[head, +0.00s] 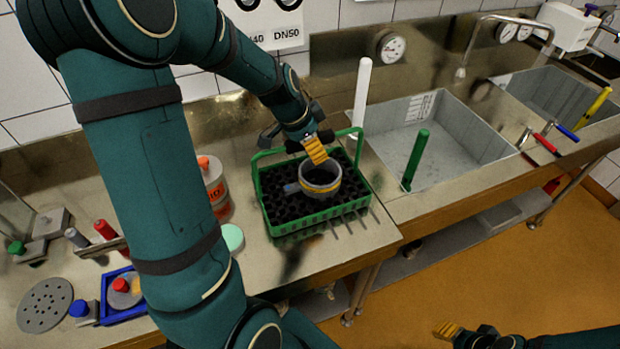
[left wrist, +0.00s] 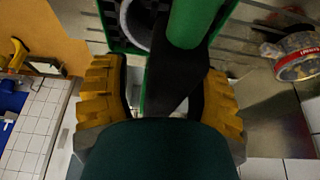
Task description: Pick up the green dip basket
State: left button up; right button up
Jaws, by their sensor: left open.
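The green dip basket (head: 322,218) stands on the metal counter, left of the sinks. It has a dark studded inside and a green handle bar (head: 268,154) across its back part. My left gripper (head: 314,149) is over the handle's middle, which it partly hides. In the left wrist view its two yellow fingers (left wrist: 160,98) are spread apart, with a thick green bar (left wrist: 195,22) and a dark piece before and between them. Contact cannot be told. My right gripper (head: 448,330) shows only partly at the bottom edge, away from the basket.
A grey ring-shaped vessel with a side handle (head: 320,181) is inside the basket. A labelled tub (head: 215,185) and a pale green disc (head: 232,237) lie to its left. A white rod (head: 362,92) and a green rod (head: 415,160) stand by the near sink (head: 455,135).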

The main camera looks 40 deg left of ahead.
pick_arm(q)
grip_shut()
jog(key=shift+r, duration=0.1)
